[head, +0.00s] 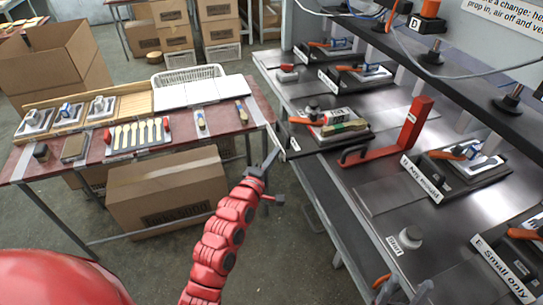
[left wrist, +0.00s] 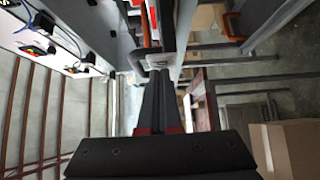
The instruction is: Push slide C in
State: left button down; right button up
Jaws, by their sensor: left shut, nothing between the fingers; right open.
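The slide I take to be slide C (head: 347,139) is a dark plate on the steel press bench in the head view, carrying a mould and wooden pieces. A small white label (head: 294,143) is on its front edge; its letter is too small to read surely. My left gripper (head: 272,160) is shut and empty, just left of and below that front edge. Whether it touches is unclear. In the left wrist view its dark fingers (left wrist: 160,92) point at a grey bar-like handle (left wrist: 152,58). My right gripper is in neither view.
A red L-shaped bar (head: 412,130) lies right of this slide. Slide D (head: 470,172) and slide E (head: 525,250) are nearer along the bench. A table (head: 185,128) with spoons and trays stands left across a floor gap, with a cardboard box (head: 165,192) below it.

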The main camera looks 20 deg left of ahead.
aim_at(332, 143)
pick_arm(q)
jog(key=w+d+p, duration=0.1)
jog(key=w+d, duration=0.2)
jog(key=d, duration=0.2)
jog(key=w+d+p, duration=0.1)
jog(key=w+d, duration=0.3)
jog(key=w+d+p, duration=0.2)
jog(key=w+d, duration=0.1)
jog(key=d, duration=0.2)
jog(key=shift+w+d+r, duration=0.1)
jog(key=shift+w+d, duration=0.1)
jog(key=shift+d, duration=0.1)
jog(key=shift+w+d, duration=0.4)
jog(key=shift+d, duration=0.15)
jog(key=shift+a, duration=0.1)
